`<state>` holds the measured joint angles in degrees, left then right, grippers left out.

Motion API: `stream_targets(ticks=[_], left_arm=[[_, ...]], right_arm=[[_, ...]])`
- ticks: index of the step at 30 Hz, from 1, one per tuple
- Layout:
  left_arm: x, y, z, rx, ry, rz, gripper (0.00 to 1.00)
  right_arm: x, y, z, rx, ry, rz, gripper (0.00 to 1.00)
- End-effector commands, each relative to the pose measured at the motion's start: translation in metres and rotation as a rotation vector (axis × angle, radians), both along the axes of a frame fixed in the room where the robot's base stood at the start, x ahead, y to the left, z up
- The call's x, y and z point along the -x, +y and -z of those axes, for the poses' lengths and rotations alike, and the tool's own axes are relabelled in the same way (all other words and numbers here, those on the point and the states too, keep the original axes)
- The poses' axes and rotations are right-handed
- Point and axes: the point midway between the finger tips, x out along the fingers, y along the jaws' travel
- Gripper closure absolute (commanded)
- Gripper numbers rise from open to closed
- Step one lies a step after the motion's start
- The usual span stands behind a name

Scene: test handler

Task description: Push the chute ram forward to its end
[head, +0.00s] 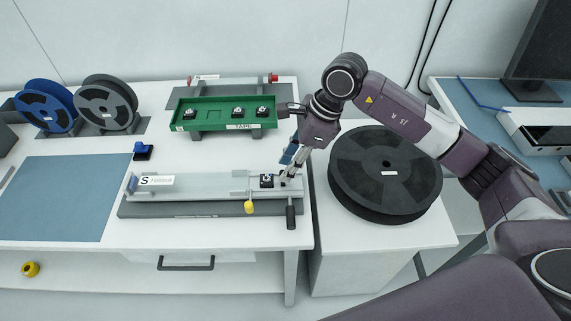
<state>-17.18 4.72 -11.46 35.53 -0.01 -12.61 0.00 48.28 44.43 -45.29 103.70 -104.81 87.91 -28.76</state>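The chute (205,188) is a long pale rail on a dark grey base, with a white S label near its left end. A black block (267,181) with a light top sits in the channel near its right end. A dark handle (291,216) hangs at the front of that end; I take it as part of the ram, but the ram's body is hard to make out. My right gripper (287,177) points down at the chute's right end, just right of the block. Its fingertips are too small to tell whether they touch or hold anything. My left gripper is out of view.
A green tray (215,125) with several black parts stands behind the chute. A large black reel (386,200) lies close to the right. A yellow knob (250,207) hangs at the chute's front. A blue mat (55,198) lies bare at left.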

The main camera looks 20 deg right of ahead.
Motion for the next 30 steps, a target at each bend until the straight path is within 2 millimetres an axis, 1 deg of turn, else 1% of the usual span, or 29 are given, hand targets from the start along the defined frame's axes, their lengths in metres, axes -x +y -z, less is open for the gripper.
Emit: stream_targets(ticks=[3, 6, 13, 14, 21, 22, 30], left_arm=[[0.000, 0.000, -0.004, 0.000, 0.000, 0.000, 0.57], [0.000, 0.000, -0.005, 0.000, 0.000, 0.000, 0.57], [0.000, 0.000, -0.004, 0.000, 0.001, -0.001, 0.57], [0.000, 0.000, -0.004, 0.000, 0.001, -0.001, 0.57], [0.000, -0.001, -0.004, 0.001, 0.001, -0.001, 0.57], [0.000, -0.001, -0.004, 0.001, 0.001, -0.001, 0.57], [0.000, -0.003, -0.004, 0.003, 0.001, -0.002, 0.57]], right_arm=[[-0.001, 0.005, 0.010, -0.001, 0.003, -0.001, 0.70], [-0.001, 0.006, 0.014, -0.001, 0.001, 0.000, 0.70], [-0.001, 0.006, 0.016, -0.001, 0.001, 0.000, 0.70], [-0.001, 0.006, 0.015, -0.001, 0.001, 0.000, 0.72], [-0.001, 0.006, 0.015, -0.001, 0.001, 0.000, 0.98], [-0.001, 0.006, 0.015, -0.001, 0.001, 0.000, 1.00], [-0.002, 0.006, 0.015, -0.001, 0.001, 0.000, 1.00]])
